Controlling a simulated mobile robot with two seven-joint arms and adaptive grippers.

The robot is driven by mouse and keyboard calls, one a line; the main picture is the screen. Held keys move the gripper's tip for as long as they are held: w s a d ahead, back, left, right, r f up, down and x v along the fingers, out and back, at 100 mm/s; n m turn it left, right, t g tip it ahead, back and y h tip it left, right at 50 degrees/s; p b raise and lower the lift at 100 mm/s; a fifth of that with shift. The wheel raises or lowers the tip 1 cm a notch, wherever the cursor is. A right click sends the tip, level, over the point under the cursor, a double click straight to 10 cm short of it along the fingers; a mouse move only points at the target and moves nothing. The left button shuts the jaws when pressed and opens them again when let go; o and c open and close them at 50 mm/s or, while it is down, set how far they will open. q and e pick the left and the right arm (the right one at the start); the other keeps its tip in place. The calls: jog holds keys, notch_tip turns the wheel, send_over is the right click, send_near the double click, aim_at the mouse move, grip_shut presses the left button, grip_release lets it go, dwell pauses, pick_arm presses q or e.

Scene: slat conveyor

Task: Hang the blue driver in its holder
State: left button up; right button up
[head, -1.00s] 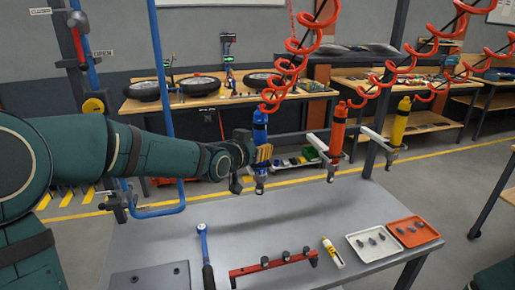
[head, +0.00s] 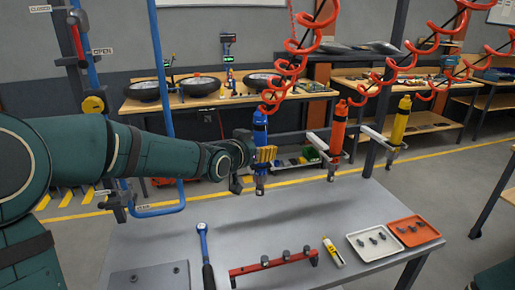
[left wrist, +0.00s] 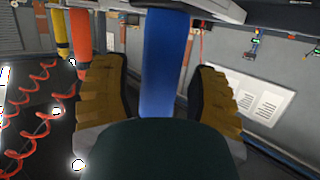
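The blue driver (head: 260,131) is upright under a red coiled hose, above the far edge of the grey table. My left gripper (head: 264,154) is at its lower body. In the left wrist view the blue driver (left wrist: 165,65) stands between the two yellow-backed fingers, with a visible gap on the left side; the gripper is open around it. The driver's holder is hidden behind the gripper and driver, so I cannot tell how the driver sits in it. My right gripper is not in view.
An orange driver (head: 337,130) and a yellow driver (head: 400,122) hang in pale brackets to the right.

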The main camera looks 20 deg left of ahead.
pick_arm(q)
jog(key=v, duration=1.2)
